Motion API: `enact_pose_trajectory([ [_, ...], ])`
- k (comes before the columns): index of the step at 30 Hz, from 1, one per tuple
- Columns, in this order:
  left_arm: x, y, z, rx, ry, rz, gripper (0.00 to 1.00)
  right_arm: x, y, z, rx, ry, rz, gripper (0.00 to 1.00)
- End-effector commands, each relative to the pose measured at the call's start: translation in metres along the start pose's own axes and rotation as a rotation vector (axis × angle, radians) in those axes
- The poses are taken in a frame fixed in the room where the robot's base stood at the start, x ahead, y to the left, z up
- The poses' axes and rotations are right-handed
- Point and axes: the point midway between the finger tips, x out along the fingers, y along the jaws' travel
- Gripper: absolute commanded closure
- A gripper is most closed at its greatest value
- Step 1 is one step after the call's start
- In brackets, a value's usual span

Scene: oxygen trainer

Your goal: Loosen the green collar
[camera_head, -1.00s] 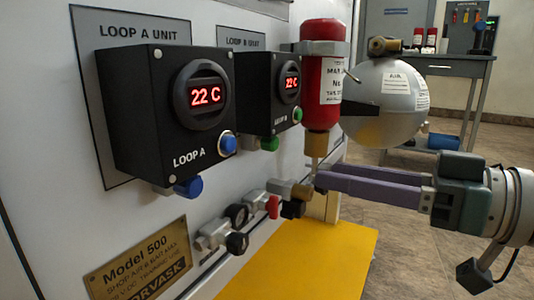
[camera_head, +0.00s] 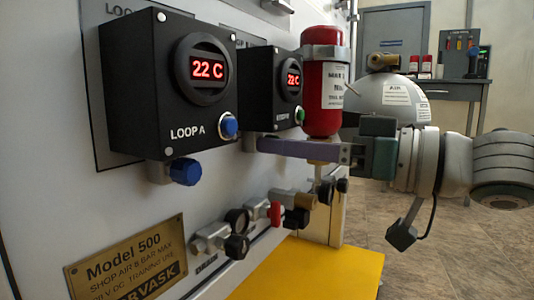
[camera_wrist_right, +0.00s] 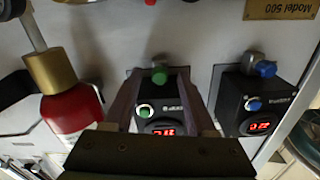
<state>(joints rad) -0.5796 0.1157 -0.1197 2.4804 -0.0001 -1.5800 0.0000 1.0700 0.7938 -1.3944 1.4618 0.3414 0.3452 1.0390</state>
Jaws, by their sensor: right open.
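The green collar (camera_wrist_right: 159,76) sits on the fitting of the Loop B unit (camera_head: 268,90), on its underside. In the head view it is hidden behind my right gripper (camera_head: 262,146). In the right wrist view my right gripper (camera_wrist_right: 160,78) is open, with its purple fingertips on either side of the collar and a gap showing at each side. I cannot tell whether either finger touches it. My left gripper is not in view.
The Loop A unit (camera_head: 155,85) with a blue collar (camera_head: 186,171) stands beside Loop B. A red bottle (camera_head: 324,95) and a silver tank (camera_head: 388,100) are close to my right arm. Valves (camera_head: 275,212) with a red handle sit below.

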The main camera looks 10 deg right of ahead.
Motion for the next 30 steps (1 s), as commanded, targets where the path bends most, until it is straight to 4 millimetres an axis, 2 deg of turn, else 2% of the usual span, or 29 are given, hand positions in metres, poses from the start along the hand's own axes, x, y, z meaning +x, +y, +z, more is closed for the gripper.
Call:
enact_pose_trajectory([
  [4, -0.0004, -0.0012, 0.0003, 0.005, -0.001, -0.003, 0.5, -0.0002, 0.0, -0.0002, 0.0, 0.0, 0.0, 0.45],
  [19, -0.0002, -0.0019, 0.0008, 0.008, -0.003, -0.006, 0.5, -0.0005, -0.0001, 0.0, 0.0, 0.0, 0.0, 1.0],
  [30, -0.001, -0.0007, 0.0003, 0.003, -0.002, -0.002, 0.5, -0.0005, -0.0001, -0.0003, -0.003, 0.0, 0.0, 1.0],
])
